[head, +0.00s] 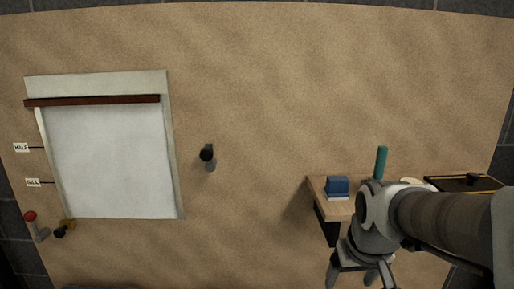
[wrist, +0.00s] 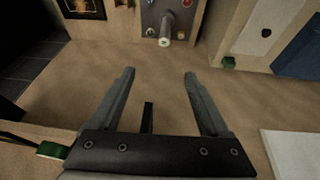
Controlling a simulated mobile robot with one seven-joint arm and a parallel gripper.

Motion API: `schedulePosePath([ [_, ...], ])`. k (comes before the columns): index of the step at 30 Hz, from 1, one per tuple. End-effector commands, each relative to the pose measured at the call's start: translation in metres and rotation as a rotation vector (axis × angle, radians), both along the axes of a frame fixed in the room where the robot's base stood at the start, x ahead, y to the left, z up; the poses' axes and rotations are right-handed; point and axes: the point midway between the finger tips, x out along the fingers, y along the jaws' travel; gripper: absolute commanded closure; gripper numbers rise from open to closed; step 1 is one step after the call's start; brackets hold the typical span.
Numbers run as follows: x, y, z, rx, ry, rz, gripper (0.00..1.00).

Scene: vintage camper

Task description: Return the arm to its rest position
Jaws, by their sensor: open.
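My gripper shows in the wrist view (wrist: 160,80) with its two fingers spread apart and nothing between them. In the head view my gripper (head: 352,276) hangs at the lower right, below and in front of the small wooden shelf (head: 318,186). My arm reaches in from the right edge and hides part of that shelf. The fingertips are partly cut off by the lower edge of the head view.
The shelf bears a blue block (head: 337,186) and a teal cylinder (head: 381,162). A white panel with a dark red bar (head: 92,100) is at left. A black knob (head: 207,153) sits mid-panel; a red-balled lever (head: 30,217) is lower left. The upper middle is clear.

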Motion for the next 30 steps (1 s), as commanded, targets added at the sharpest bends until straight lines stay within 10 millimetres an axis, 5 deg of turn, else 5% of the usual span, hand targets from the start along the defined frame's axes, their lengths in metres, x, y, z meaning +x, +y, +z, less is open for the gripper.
schedulePosePath([
  [6, -0.04, 0.016, 0.029, 0.017, -0.065, 0.003, 0.2],
  [16, -0.102, 0.034, 0.049, 0.057, -0.153, 0.014, 0.2],
  [18, -0.101, 0.034, 0.076, 0.057, -0.148, 0.011, 0.2],
  [30, -0.101, 0.034, 0.161, 0.056, -0.146, 0.011, 0.2],
])
